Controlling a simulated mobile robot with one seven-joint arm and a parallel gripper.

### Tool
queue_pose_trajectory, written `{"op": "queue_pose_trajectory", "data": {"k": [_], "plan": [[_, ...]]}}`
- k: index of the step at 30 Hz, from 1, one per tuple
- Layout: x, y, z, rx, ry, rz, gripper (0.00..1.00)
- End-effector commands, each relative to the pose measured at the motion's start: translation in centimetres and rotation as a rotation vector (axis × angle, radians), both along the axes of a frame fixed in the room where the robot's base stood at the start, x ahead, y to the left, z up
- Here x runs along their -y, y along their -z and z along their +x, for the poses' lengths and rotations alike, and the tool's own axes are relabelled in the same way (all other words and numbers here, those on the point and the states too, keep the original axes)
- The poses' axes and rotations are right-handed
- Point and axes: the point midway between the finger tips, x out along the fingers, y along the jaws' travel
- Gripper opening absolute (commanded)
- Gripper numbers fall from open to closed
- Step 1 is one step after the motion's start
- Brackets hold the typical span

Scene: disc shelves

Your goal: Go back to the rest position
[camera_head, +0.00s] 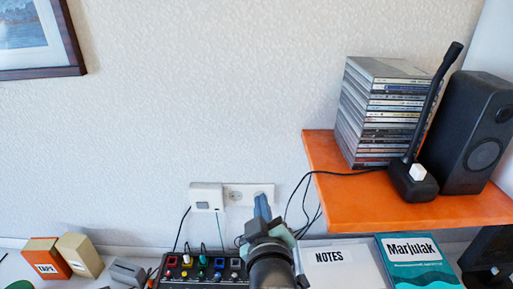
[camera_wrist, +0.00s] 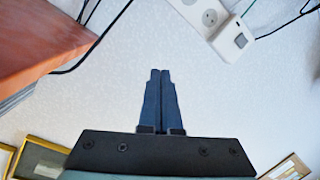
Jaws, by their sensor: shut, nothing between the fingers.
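An orange shelf (camera_head: 335,195) at right holds a stack of disc cases (camera_head: 385,110), a black microphone stand (camera_head: 412,180) and a speaker (camera_head: 478,130). Below are a pedal box (camera_head: 205,270), a NOTES box (camera_head: 340,265) and a teal Marjulak book (camera_head: 420,262). The wall's middle is clear.

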Motion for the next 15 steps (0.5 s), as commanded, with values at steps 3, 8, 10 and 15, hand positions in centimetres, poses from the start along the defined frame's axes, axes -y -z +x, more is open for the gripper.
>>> {"op": "queue_pose_trajectory", "data": {"k": [3,8,10,15], "plan": [[-0.2,-9.9,-0.2,0.195,0.022,0.101,0.0],[-0.6,-21.8,-3.2,0.448,0.016,0.261,0.0],[-0.8,-26.7,-5.5,0.561,-0.001,0.333,0.0],[-1.0,-35.6,-11.6,0.79,-0.066,0.493,0.0]]}}
